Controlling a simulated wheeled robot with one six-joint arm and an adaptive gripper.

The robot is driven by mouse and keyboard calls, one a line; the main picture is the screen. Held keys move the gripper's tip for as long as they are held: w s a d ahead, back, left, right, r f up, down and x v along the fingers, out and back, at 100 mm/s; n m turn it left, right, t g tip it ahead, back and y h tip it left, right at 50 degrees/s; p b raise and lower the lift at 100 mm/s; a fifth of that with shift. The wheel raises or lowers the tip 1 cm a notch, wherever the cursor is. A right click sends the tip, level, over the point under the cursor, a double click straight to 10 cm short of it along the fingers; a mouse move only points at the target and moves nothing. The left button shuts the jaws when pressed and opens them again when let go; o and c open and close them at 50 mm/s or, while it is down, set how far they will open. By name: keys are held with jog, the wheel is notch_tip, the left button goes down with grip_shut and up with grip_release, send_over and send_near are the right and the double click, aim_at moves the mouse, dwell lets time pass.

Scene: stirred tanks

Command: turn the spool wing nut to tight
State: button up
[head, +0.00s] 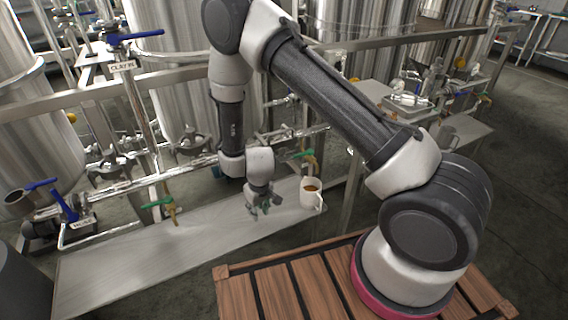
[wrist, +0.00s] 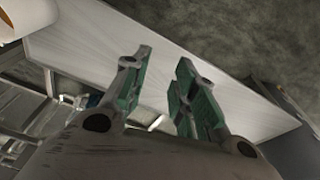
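My gripper (head: 262,207) hangs low over the steel shelf (head: 120,262), left of the mug. In the wrist view my gripper (wrist: 165,62) has its two green-padded fingers apart, with only bare shelf showing between them. It is open and empty. Behind it a horizontal steel pipe line (head: 200,160) runs above the shelf, with clamps on it. I cannot make out which part is the spool wing nut; it is too small or hidden behind my arm. The wrist view does not show a wing nut clearly.
A white mug (head: 310,193) with brown contents stands close right of my gripper. A green-handled valve (head: 162,207) sticks out over the shelf at left, another (head: 304,155) behind the mug. Blue-handled valves (head: 62,205) are further left. Mid-left shelf is clear.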

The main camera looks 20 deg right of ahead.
notch_tip(320, 180, down, 8)
jog(key=w+d+n+t+h, duration=0.1)
jog(key=w+d+t, duration=0.1)
jog(key=t, duration=0.1)
jog(key=n+t+h, duration=0.5)
jog(key=t+h, duration=0.5)
send_near(284, 161)
jog(key=x, duration=0.9)
jog(key=shift+w+d+f, duration=0.15)
jog(key=shift+w+d, duration=0.05)
jog(key=shift+d, duration=0.05)
grip_shut()
